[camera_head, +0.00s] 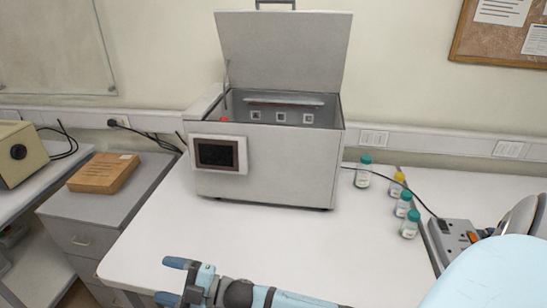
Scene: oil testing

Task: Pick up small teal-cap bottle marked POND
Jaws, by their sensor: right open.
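Several small bottles stand upright on the white table, right of the grey box. A larger teal-cap bottle (362,178) is at the back. A yellow-cap bottle (396,188) is to its right. Two small teal-cap bottles, one (402,208) behind the other (409,229), stand in front of the yellow-cap one. The labels are too small to read, so I cannot tell which is marked POND. My right gripper (170,281) is open and empty at the table's front left, far from the bottles, its fingers pointing left. My left gripper is not in view.
A grey box with a raised lid (267,155) stands at the table's back middle. A device with a cable (455,240) lies right of the bottles. A brown box (104,172) sits on the side cabinet. The table between my right arm and the bottles is clear.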

